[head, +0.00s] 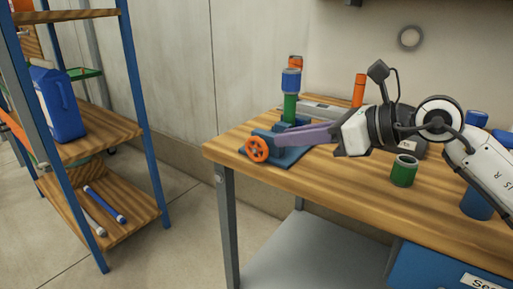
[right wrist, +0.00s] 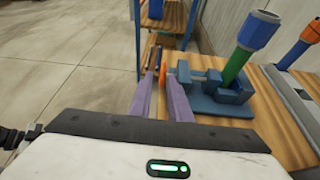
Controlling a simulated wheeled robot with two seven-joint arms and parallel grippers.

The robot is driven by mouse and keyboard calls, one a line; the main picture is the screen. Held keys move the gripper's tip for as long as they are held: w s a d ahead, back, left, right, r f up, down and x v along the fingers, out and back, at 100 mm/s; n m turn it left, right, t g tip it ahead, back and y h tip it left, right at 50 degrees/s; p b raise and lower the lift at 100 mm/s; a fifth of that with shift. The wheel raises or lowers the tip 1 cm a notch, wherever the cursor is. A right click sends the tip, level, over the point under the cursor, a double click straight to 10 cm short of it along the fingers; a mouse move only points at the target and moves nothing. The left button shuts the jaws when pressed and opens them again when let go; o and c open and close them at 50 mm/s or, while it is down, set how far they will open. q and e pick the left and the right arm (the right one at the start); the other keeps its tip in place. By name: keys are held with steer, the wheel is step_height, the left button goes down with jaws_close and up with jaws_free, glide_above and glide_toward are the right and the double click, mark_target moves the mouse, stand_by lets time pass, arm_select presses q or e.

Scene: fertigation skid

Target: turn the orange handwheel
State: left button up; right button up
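The orange handwheel (head: 257,149) sits upright on the front of a small blue valve stand (head: 291,156) near the left end of the wooden bench. In the right wrist view the handwheel (right wrist: 163,69) shows nearly edge-on, close to the fingertips. My right gripper (head: 276,138) comes in from the right with its long purple fingers reaching over the stand, just above and behind the wheel in the head view. The fingers (right wrist: 158,76) are apart in the right wrist view. I cannot tell whether either finger touches the wheel. My left gripper is not in view.
A green cup (head: 404,171) stands on the wooden bench (head: 330,185), to the right. A shelf rack (head: 130,132) with a blue jug (head: 58,105) stands left. Open floor lies between rack and bench.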

mark_target(261, 139)
steer(key=shift+w+d, duration=0.1)
steer(key=shift+w, duration=0.25)
steer(key=x, duration=0.9)
steer(key=shift+w+a+f, duration=0.15)
steer(key=shift+w+a, duration=0.05)
steer(key=shift+a, duration=0.05)
steer(key=shift+c, duration=0.2)
jaws_close()
